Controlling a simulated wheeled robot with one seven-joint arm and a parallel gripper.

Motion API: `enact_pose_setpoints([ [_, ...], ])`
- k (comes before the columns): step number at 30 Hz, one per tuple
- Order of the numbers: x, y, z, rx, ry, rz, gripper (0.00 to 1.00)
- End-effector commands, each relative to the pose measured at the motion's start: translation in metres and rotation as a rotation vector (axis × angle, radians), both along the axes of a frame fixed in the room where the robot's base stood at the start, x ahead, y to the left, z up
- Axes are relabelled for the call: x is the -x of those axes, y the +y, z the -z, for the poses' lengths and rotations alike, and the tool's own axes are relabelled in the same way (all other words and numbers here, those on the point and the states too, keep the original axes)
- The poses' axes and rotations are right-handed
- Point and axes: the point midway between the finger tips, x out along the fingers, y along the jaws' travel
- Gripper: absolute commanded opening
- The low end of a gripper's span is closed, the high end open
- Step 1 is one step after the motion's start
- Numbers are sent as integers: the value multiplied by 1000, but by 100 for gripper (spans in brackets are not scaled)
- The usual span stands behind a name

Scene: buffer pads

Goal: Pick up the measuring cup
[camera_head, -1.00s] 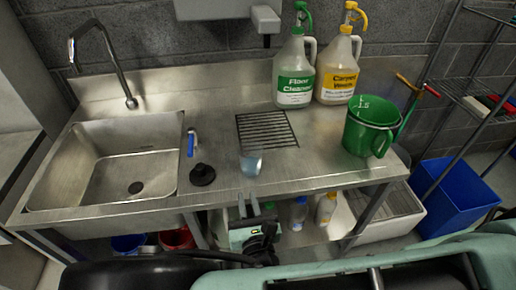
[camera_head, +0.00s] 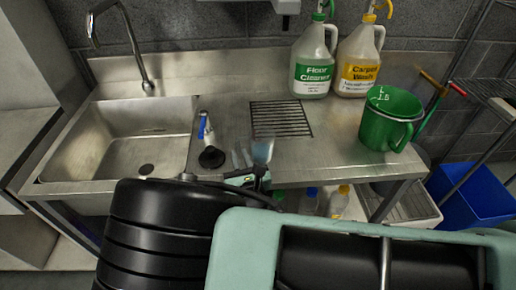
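A large green jug (camera_head: 389,120) with a side handle and white "L 1.5" marks stands upright at the right end of the steel counter. A small clear, bluish cup (camera_head: 262,152) stands near the counter's front edge, in front of the drain grate. I cannot tell for certain which is meant by the measuring cup; the green jug carries visible volume marks. My gripper (camera_head: 242,158) is at the front edge, just left of the clear cup, with its fingers apart and nothing seen between them. Whether it touches the clear cup is unclear. My own arm hides the area below.
The steel counter (camera_head: 340,148) has a sink (camera_head: 120,130) at left. A black plunger-like tool (camera_head: 210,155) with a blue-and-white handle lies left of my gripper. Floor Cleaner (camera_head: 313,65) and Carpet Wash (camera_head: 357,65) jugs stand at the back. The counter between clear cup and green jug is free.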

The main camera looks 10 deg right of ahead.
Motion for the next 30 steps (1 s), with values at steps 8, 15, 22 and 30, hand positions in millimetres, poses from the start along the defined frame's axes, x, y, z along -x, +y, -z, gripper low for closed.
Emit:
enact_pose_setpoints([
  [8,-38,2,1,-2,-3,2,16],
  [15,-50,5,-3,0,-2,-1,16],
  [22,-50,5,-3,0,-1,0,0],
  [30,-50,5,-3,0,-2,0,0],
])
